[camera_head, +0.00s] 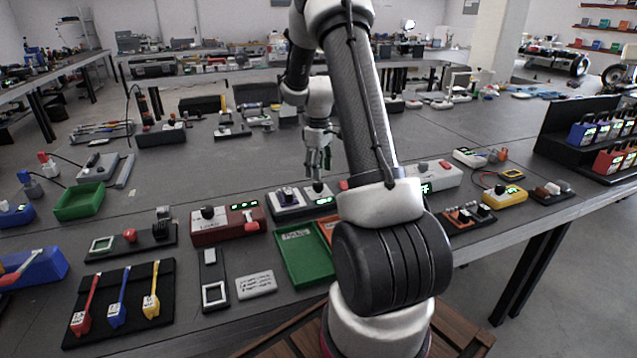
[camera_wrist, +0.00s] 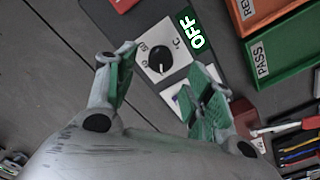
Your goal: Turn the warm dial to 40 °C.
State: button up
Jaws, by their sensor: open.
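The warm dial is a round black knob (camera_wrist: 160,60) with a white pointer mark, on a white box (camera_wrist: 176,36) marked °C with small scale figures. The box's display (camera_wrist: 192,31) reads OFF. In the wrist view the pointer mark is toward the bottom of the picture. My gripper (camera_wrist: 161,64) is open, with green-padded fingers on either side of the knob in that view. I cannot tell whether they touch it. In the head view my gripper (camera_head: 318,170) is pointing down above the knob (camera_head: 318,187) of the white box (camera_head: 290,209).
A dark red box (camera_head: 195,229) with a knob stands left of the white box. Green (camera_head: 303,283) and orange trays (camera_head: 323,225) lie in front, the green one marked PASS. Another white box (camera_head: 440,176) stands to the right. My arm hides part of the table.

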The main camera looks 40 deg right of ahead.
aim_at(318, 183)
notch_tip(318, 183, down, 6)
jog(key=shift+r, duration=0.25)
jog(key=c, duration=1)
